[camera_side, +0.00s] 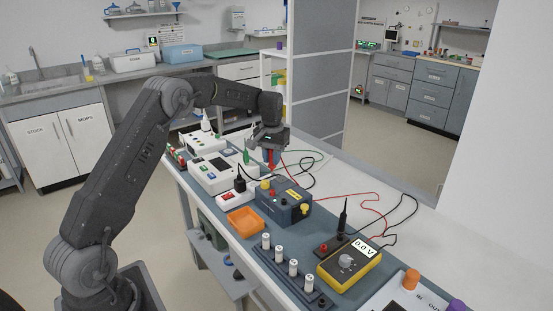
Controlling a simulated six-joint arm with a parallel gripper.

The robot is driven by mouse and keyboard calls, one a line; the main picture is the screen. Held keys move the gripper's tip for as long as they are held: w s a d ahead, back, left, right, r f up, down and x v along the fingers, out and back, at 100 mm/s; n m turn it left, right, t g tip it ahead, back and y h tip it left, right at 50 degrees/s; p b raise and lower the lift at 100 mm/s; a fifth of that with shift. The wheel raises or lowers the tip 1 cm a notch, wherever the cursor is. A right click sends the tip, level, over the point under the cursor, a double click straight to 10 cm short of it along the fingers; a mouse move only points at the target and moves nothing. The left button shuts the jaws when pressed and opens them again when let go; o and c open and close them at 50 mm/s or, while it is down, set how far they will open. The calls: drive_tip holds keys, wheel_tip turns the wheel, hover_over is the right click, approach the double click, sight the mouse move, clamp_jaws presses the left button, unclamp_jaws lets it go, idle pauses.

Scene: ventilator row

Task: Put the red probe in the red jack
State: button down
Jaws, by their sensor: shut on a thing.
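My gripper (268,146) is shut on the red probe (271,159), which points down, above and behind the blue-grey box (288,206) and apart from it. A red lead runs from near the probe over the white table to the right. A red jack (323,248) shows on a small dark block left of the yellow meter (352,268). A black probe (343,217) stands upright at that block's other end. The meter reads 0.0 V.
An orange tray (244,222) lies left of the box. Several white cylinders (293,267) stand on a dark rail in front. White devices (213,172) stand on the left. Black and red leads loop across the right of the table. A grey partition (318,75) rises behind.

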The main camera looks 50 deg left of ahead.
drive_tip(key=shift+f, duration=2.7)
drive_tip(key=shift+f, duration=1)
drive_tip(key=c, duration=0.9)
unclamp_jaws()
